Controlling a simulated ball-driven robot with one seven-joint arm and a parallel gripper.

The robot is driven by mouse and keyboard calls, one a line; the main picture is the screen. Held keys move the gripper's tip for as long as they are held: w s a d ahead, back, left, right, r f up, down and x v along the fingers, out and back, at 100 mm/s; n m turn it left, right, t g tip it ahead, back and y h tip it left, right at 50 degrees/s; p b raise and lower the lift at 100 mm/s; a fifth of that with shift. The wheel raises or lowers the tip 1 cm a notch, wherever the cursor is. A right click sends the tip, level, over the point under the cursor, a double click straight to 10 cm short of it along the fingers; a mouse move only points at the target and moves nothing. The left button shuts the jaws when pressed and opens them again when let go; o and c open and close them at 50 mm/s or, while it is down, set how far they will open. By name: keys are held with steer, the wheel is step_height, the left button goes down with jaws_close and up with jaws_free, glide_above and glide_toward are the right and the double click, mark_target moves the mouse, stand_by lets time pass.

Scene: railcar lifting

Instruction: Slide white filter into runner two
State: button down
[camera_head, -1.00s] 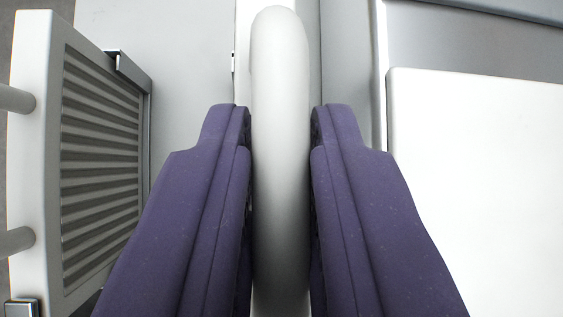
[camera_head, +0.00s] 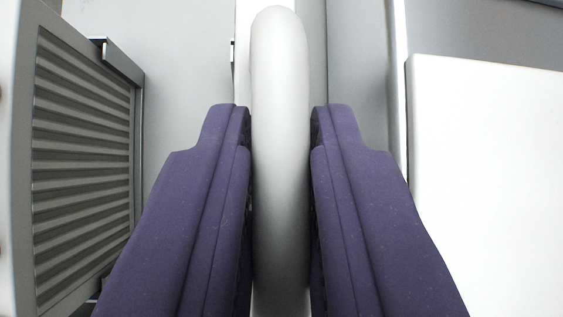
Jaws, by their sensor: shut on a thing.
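My gripper (camera_head: 281,112) has two purple fingers, one on each side of a white rounded handle (camera_head: 280,50). It is shut on this handle, which runs up the middle of the picture. The handle appears to belong to the white filter; a narrow white strip shows behind it at the top. Most of the filter's body is hidden behind the handle and my fingers. No runner can be clearly told apart, so I cannot tell whether the filter sits in runner two.
A pleated grey panel (camera_head: 85,165) in a pale frame stands at the left, with a metal bracket (camera_head: 122,62) at its upper corner. A white block (camera_head: 490,180) fills the right side. Plain grey surfaces lie between these and the handle.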

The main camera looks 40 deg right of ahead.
steer(key=shift+f+b, duration=1.5)
steer(key=shift+f, duration=0.4)
steer(key=c, duration=1)
jaws_free()
steer(key=p+v, duration=0.3)
steer(key=v, duration=0.5)
steer(key=shift+w, duration=0.1)
steer(key=shift+f, duration=0.1)
